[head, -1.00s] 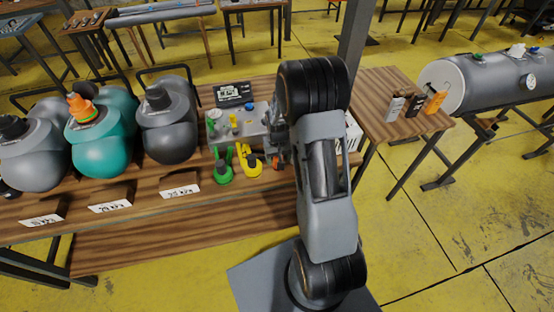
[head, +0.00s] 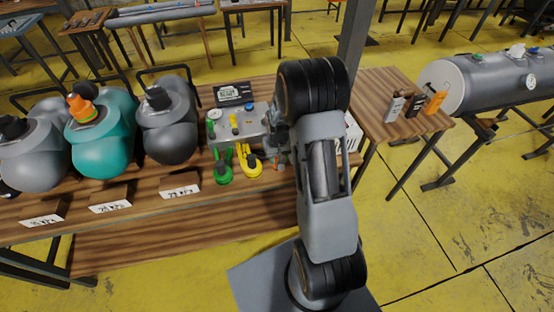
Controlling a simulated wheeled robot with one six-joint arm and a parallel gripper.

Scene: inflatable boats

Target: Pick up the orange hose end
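The orange hose end is mostly hidden by my gripper. Only a small orange-red bit (head: 277,167) shows low beside the gripper, to the right of the yellow hose end (head: 250,162). My gripper (head: 275,153) points down over that spot at the front of the grey pump box (head: 238,126). Its fingers are dark, small and partly behind my arm, so I cannot tell whether they are open or closed on the hose end. The green hose end (head: 223,171) lies left of the yellow one.
Inflatable boats stand to the left: dark grey (head: 168,135), teal with an orange piece on top (head: 102,145), and light grey (head: 35,160). Label signs (head: 180,192) line the wooden table's front. A white box (head: 352,134) is right of my arm.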

